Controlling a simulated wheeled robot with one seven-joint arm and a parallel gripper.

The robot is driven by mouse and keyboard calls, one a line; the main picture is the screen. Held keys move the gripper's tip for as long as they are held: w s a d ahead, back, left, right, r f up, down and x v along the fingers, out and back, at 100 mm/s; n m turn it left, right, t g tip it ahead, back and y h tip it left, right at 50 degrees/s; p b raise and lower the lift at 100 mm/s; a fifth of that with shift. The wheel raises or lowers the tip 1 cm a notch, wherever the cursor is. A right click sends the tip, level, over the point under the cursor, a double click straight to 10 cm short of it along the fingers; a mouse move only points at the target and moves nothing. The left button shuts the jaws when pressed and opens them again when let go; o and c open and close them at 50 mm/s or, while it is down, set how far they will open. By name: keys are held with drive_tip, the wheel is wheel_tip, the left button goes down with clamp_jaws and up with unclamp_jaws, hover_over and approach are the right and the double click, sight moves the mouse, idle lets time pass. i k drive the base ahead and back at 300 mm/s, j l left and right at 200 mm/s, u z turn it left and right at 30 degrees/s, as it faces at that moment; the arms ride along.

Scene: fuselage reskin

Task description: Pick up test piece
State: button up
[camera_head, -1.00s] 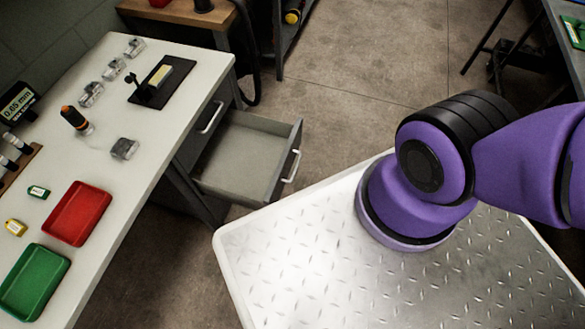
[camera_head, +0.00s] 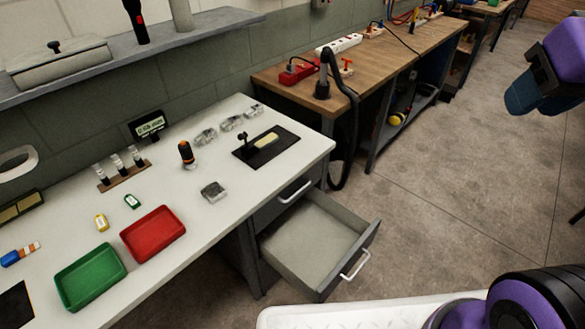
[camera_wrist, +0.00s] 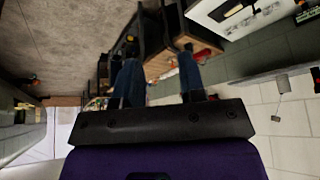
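A small grey block (camera_head: 213,191) lies on the white bench top, right of an orange and black tool. A pale yellow block (camera_head: 266,142) sits on a black plate (camera_head: 285,150) with a small black post. I cannot tell which of these is the test piece. My gripper (camera_wrist: 159,58) shows in the wrist view with its two dark blue fingers apart and nothing between them. In the head view, its purple and dark blue end is at the upper right, over the floor and well away from the bench top.
An open drawer (camera_head: 318,240) juts out from the bench. A red tray (camera_head: 153,233) and a green tray (camera_head: 91,277) stand at the bench's front left. Several clear parts and a small display (camera_head: 150,126) are behind. A wooden workbench (camera_head: 400,45) stands beyond. Floor at right is clear.

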sight(265, 141)
drive_tip(key=i+j+u, duration=0.4)
drive_tip(key=i, duration=0.4)
drive_tip(key=j, duration=0.1)
